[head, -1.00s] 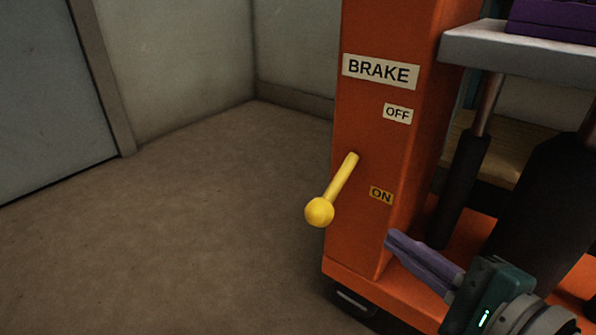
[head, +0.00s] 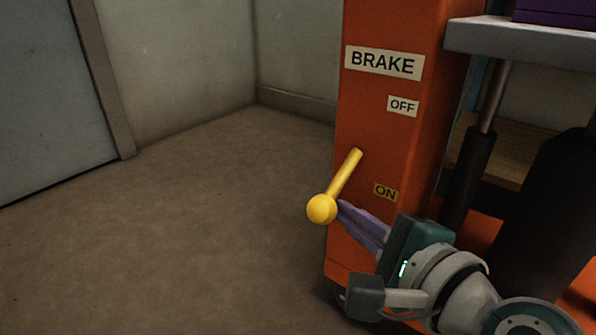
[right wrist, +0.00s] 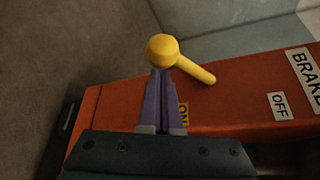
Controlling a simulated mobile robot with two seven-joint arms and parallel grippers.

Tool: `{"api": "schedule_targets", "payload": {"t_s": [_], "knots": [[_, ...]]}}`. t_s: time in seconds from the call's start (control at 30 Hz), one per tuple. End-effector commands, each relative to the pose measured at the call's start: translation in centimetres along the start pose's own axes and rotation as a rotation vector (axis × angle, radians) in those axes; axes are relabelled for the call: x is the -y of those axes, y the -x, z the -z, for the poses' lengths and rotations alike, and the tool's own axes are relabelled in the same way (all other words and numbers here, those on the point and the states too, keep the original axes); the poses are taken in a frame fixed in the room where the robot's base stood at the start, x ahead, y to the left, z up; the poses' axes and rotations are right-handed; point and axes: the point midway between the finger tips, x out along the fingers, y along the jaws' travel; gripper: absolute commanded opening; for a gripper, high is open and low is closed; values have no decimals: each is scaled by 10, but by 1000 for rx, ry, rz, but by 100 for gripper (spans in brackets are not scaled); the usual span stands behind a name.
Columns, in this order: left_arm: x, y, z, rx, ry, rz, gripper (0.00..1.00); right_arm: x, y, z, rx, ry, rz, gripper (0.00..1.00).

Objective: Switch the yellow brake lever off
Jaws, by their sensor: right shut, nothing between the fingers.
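The yellow brake lever (head: 344,175) sticks out of the orange post (head: 385,130) and slants down to the left, its round knob (head: 321,209) at the low end, on the ON side. The OFF label (head: 403,105) is higher up, the ON label (head: 385,192) lower. My right gripper (head: 342,207) is shut and empty, its purple fingertips right beside the knob, below the lever. In the right wrist view the fingertips (right wrist: 161,73) meet the knob (right wrist: 162,48) in the picture; whether they touch it I cannot tell. My left gripper is out of view.
The BRAKE label (head: 384,62) is at the top of the post. A grey shelf (head: 520,38) with a purple item (head: 556,17) and dark cylinders (head: 468,175) stand to the right. The floor (head: 180,230) to the left is clear, with walls behind.

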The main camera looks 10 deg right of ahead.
Motion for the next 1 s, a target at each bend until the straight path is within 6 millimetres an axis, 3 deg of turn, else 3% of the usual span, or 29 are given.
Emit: {"api": "schedule_targets", "payload": {"t_s": [0.77,1.0], "knots": [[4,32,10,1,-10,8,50,8,5,-10,1,-181,-104,0],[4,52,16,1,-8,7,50,13,9,-16,2,-239,-144,0]]}}
